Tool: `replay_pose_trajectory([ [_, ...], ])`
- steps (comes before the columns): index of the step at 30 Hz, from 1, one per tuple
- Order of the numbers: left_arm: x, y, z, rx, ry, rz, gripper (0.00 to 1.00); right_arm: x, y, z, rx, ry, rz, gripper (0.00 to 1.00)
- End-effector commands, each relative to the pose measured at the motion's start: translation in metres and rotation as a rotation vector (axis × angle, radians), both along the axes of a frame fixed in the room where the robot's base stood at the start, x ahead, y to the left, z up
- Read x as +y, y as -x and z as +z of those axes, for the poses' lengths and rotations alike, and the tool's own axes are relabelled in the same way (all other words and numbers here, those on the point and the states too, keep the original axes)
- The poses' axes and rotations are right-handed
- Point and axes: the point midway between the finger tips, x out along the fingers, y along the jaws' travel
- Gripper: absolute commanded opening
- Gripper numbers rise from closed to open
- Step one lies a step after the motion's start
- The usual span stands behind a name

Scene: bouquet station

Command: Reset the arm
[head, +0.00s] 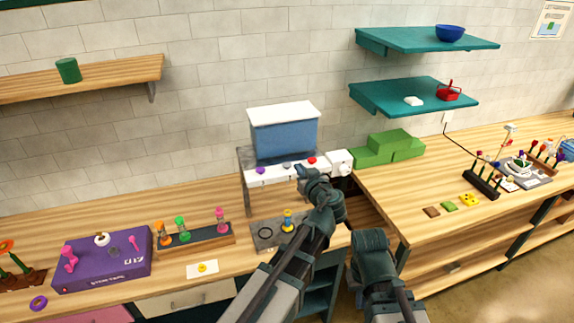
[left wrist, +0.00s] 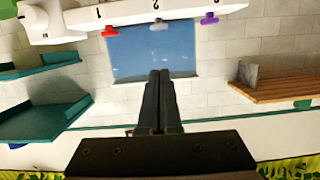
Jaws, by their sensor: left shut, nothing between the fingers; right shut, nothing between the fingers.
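My left arm reaches up the middle of the head view. Its gripper (head: 301,171) is in front of the white panel of the dispenser stand, near its red knob. In the left wrist view the two dark fingers (left wrist: 160,74) are pressed together with nothing between them. That view is upside down. My right arm shows low in the middle of the head view, right of the left arm; its fingers cannot be seen.
A blue box with a white lid (head: 284,135) stands on the dispenser. Left on the bench are a purple box (head: 103,262) and a rack of hourglasses (head: 197,240). Green blocks (head: 388,148) stand on the right bench. Teal shelves (head: 412,97) hang above.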

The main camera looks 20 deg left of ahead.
Motion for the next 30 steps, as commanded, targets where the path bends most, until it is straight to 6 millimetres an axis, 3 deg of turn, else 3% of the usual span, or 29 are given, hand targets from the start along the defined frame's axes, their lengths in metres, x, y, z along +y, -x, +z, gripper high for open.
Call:
replay_pose_trajectory([
  [5, 0.0, 0.001, -0.002, 0.005, 0.0, 0.002, 0.0, 0.0, 0.0, -0.002, 0.0, 0.0, 0.0, 0.0],
  [8, 0.001, 0.011, -0.025, 0.061, 0.002, 0.015, 0.0, 0.0, 0.0, -0.014, 0.0, 0.0, 0.0, 0.0],
  [11, 0.001, 0.035, -0.073, 0.207, 0.007, 0.033, 0.0, 0.0, 0.0, -0.037, 0.0, 0.0, 0.001, 0.0],
  [14, -0.005, 0.071, -0.137, 0.433, 0.019, 0.023, 0.0, 0.0, 0.0, -0.065, -0.001, 0.001, 0.003, 0.0],
  [18, -0.028, 0.128, -0.218, 0.775, 0.043, -0.08, 0.0, 0.0, 0.0, -0.099, -0.001, 0.001, 0.005, 0.0],
  [21, -0.051, 0.171, -0.264, 1.0, 0.066, -0.209, 0.0, 0.0, 0.0, -0.121, -0.002, 0.001, 0.007, 0.0],
  [25, -0.08, 0.219, -0.304, 1.229, 0.09, -0.405, 0.0, 0.0, 0.0, -0.142, -0.002, 0.002, 0.008, 0.0],
  [30, -0.106, 0.259, -0.327, 1.394, 0.112, -0.607, 0.0, 0.0, -0.001, -0.157, -0.002, 0.002, 0.01, 0.0],
])
